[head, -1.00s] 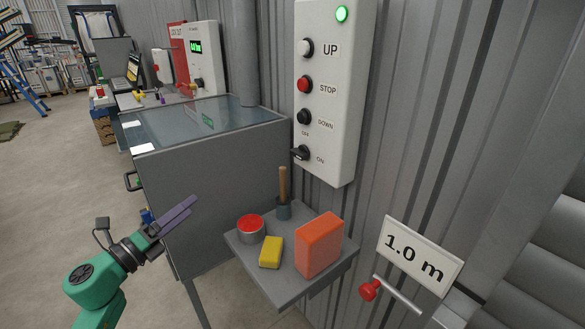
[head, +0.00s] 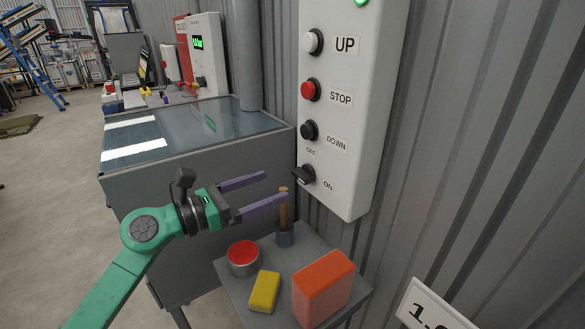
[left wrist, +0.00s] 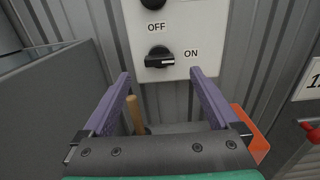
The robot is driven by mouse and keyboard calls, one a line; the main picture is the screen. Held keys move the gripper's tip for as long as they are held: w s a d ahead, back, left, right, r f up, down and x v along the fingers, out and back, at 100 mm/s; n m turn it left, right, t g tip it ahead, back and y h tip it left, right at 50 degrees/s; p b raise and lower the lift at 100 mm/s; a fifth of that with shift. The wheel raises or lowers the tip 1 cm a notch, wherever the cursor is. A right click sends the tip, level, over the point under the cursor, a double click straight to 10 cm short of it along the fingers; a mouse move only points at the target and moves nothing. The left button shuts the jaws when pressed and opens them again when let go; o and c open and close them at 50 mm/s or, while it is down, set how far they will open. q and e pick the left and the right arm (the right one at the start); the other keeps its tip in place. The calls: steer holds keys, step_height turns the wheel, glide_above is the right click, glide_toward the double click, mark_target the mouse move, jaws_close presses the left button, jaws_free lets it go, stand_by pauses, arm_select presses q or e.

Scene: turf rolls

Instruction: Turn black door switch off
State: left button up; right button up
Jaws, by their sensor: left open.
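The black door switch (head: 304,175) is a rotary knob low on the pale control panel (head: 345,190). In the left wrist view the switch (left wrist: 159,58) lies level, its white mark at the right, toward the ON label; OFF is printed above it. My left gripper (head: 276,186) is open and empty, its two purple fingers pointing at the panel, short of the switch. In the left wrist view the switch shows beyond and between the fingertips (left wrist: 160,76). My right gripper is not in view.
A white UP button (head: 313,41), red STOP button (head: 310,90) and black DOWN button (head: 308,131) sit above the switch. Below is a shelf (head: 235,292) with a red-topped can (head: 243,257), yellow block (head: 264,291), orange block (head: 322,289) and wooden-handled tool (head: 284,212). A grey cabinet (head: 150,200) stands left.

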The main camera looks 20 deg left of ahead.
mark_target(298, 176)
arm_select(q)
steer(key=p+x, duration=0.2)
steer(key=x, duration=0.4)
steer(key=shift+w+a+r, duration=0.15)
steer(key=shift+w+d, duration=0.15)
steer(key=shift+d, duration=0.1)
steer(key=shift+w+d, duration=0.1)
steer(key=shift+d, duration=0.05)
steer(key=shift+f, duration=0.25)
steer(key=c, duration=1.4)
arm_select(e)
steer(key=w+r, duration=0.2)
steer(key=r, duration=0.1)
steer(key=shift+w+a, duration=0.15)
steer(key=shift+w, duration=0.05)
